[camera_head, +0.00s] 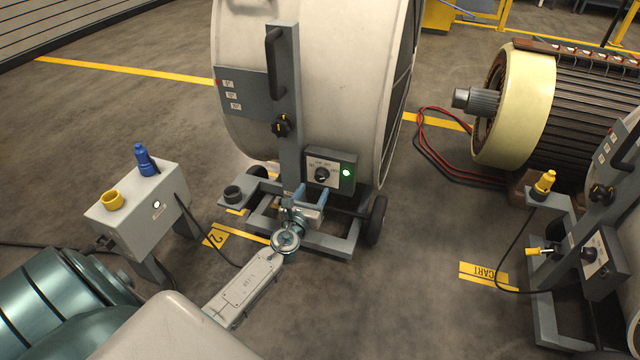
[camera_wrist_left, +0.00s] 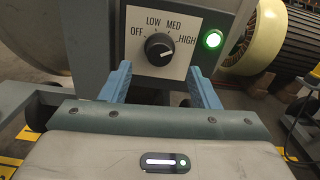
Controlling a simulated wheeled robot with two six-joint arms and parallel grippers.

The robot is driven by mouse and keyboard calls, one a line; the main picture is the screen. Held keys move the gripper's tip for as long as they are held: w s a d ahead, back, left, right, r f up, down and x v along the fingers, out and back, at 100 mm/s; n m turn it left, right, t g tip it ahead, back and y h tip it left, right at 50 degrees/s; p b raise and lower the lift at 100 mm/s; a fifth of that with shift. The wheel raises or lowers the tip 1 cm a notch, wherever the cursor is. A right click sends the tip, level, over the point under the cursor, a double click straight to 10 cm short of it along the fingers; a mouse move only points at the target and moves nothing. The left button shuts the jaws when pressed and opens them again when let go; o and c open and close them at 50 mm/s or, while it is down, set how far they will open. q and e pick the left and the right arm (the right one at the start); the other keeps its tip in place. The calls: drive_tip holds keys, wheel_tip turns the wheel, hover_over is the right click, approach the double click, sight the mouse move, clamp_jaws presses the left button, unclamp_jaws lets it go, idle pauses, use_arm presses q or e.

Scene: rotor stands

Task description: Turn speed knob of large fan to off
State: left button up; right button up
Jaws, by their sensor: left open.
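The large fan (camera_head: 320,80) is a big pale drum on a grey wheeled frame in the head view. Its grey control box (camera_head: 343,164) sits low on the front, with a lit green lamp (camera_head: 346,173). The black speed knob (camera_head: 322,174) is on that box; in the wrist view the knob (camera_wrist_left: 158,48) sits under the labels OFF, LOW, MED and HIGH. My left gripper (camera_head: 311,194) is open and empty, just in front of and below the knob. In the wrist view its blue fingers (camera_wrist_left: 159,74) flank the knob's lower sides, apart from it.
A grey box with blue and yellow plugs (camera_head: 140,200) stands at left. A second fan cart (camera_head: 600,240) stands at right, with a large motor (camera_head: 530,110) behind. Cables lie on the floor. Open floor lies between the carts.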

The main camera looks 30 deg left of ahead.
sight(319, 179)
use_arm(q)
drive_tip(key=x, duration=0.5)
drive_tip(key=shift+w+a+b, duration=0.15)
drive_tip(key=shift+w+b, duration=0.15)
drive_tip(key=shift+b, duration=0.1)
drive_tip(key=c, duration=1)
drive_tip(key=shift+o, duration=0.2)
drive_tip(key=shift+f, duration=0.1)
